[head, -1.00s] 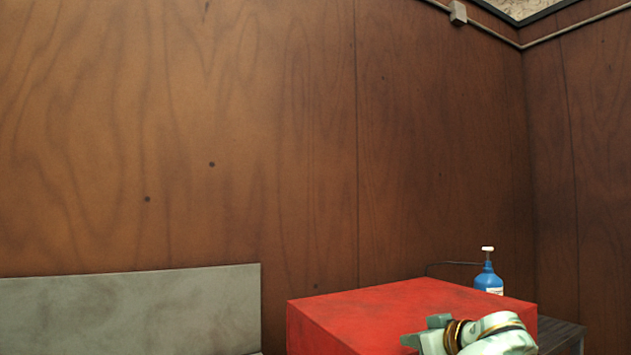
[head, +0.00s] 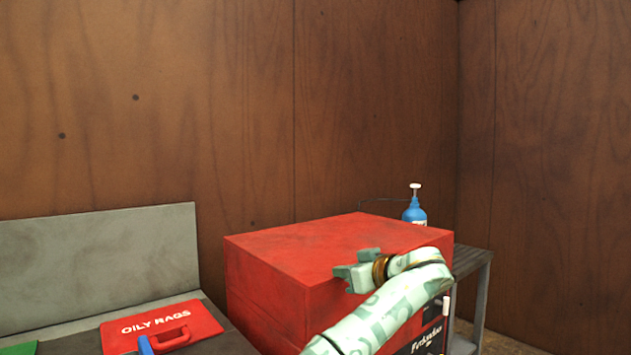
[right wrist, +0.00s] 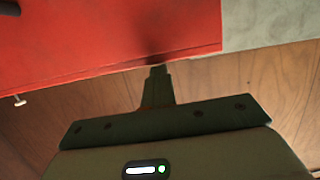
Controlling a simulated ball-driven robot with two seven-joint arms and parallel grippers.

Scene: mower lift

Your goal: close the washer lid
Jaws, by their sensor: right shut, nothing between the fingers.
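The red box-shaped washer (head: 285,255) stands right of centre in the head view, with lettering on its dark front. Its flat red top looks level; I cannot make out a separate lid seam. My right gripper (head: 346,271) is shut and empty, in front of or over the top's right part; contact is unclear. In the right wrist view, the shut fingers (right wrist: 158,72) point towards the edge of a red panel (right wrist: 110,35), with a dark shadow on it. My left gripper is not in view.
A red "OILY RAGS" lid (head: 165,325) with a handle lies at lower left, before an upright grey panel (head: 95,258). A blue pump bottle (head: 414,211) stands behind the washer. A dark shelf (head: 470,262) is at right. The wooden wall closes the back.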

